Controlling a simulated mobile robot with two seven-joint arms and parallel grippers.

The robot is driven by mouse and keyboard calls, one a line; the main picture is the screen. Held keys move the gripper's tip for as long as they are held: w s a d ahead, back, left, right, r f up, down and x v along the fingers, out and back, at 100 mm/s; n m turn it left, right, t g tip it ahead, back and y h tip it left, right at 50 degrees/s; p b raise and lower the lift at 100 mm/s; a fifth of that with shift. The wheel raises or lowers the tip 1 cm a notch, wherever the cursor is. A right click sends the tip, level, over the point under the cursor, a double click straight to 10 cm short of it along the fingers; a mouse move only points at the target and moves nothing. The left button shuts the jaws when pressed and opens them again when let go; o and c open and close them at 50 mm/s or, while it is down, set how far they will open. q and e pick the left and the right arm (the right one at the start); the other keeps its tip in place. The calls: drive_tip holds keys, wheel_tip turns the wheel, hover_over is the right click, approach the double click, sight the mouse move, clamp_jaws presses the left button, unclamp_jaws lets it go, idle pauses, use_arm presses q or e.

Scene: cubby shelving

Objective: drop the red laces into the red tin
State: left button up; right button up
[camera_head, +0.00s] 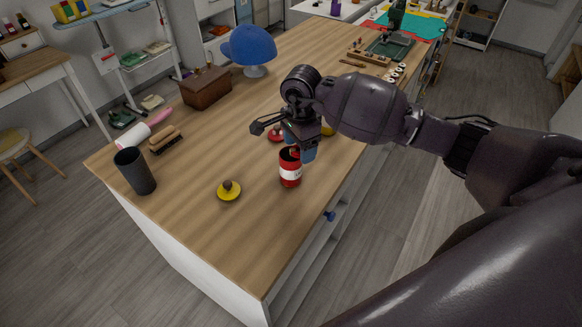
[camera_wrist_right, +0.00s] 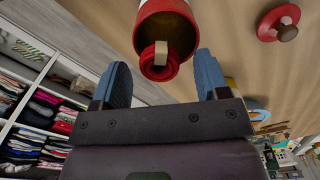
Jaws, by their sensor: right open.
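The red tin (camera_head: 291,172) with a white label stands upright and uncovered near the table's right edge; it shows at the top of the right wrist view (camera_wrist_right: 166,22). The red laces (camera_wrist_right: 155,70), a small coil with a pale band, are at the tin's mouth between my right gripper's fingers; I cannot tell how far inside they are. My right gripper (camera_wrist_right: 158,85) is open, its blue fingers apart on either side of the coil. In the head view the right gripper (camera_head: 300,145) is just above the tin. My left gripper is not in view.
A red lid (camera_head: 276,134) lies behind the tin, a yellow lid (camera_head: 229,191) to its left. A blue hat (camera_head: 249,46) is behind. The front of the table is clear.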

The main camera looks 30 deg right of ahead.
wheel_tip(320, 180, up, 11)
drive_tip(key=b, duration=0.1)
idle(0.6)
drive_tip(key=shift+f, duration=0.1)
